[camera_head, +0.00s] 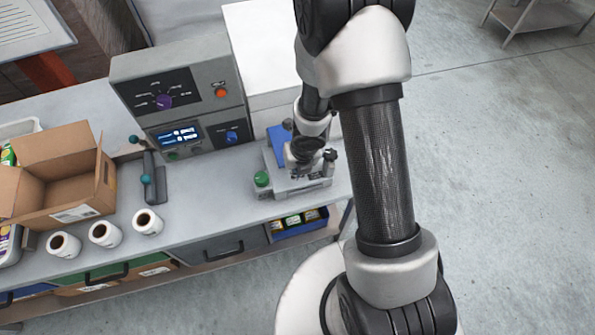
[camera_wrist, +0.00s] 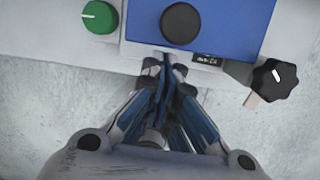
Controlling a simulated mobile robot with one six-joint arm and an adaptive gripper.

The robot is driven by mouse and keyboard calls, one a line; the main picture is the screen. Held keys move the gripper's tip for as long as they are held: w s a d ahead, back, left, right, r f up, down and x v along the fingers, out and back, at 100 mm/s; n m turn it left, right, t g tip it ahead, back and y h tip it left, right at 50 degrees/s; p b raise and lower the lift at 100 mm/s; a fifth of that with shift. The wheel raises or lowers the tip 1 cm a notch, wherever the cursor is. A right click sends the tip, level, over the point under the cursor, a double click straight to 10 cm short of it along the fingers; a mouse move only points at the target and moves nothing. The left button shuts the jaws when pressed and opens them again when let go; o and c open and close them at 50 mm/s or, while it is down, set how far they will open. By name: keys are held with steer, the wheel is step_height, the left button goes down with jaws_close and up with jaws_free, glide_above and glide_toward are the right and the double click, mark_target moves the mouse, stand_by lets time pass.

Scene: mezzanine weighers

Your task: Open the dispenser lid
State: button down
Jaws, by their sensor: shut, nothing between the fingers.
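The dispenser (camera_head: 285,188) is a pale grey unit near the right end of the bench, with a green knob (camera_head: 262,179) at its left front corner. Its blue lid (camera_head: 278,137) shows partly behind my arm. In the wrist view the blue lid (camera_wrist: 233,23) lies flat and appears shut, with a round black knob (camera_wrist: 181,23) on top. My gripper (camera_wrist: 167,66) is shut and empty, its fingertips at the lid's front edge just below the black knob. I cannot tell whether they touch it. My wrist hides much of the dispenser in the head view.
A grey control box (camera_head: 183,100) with a lit display stands left of the dispenser. An open cardboard box (camera_head: 55,180) and white rolls (camera_head: 104,234) are further left. A black dial (camera_wrist: 273,80) sits right of the lid. The bench front between rolls and dispenser is clear.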

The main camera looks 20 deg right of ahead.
steer(key=shift+w+d+r+p, duration=0.1)
steer(key=shift+w+r+p, duration=0.5)
steer(key=shift+r+p, duration=0.35)
steer(key=shift+f, duration=0.2)
steer(key=shift+r, duration=0.1)
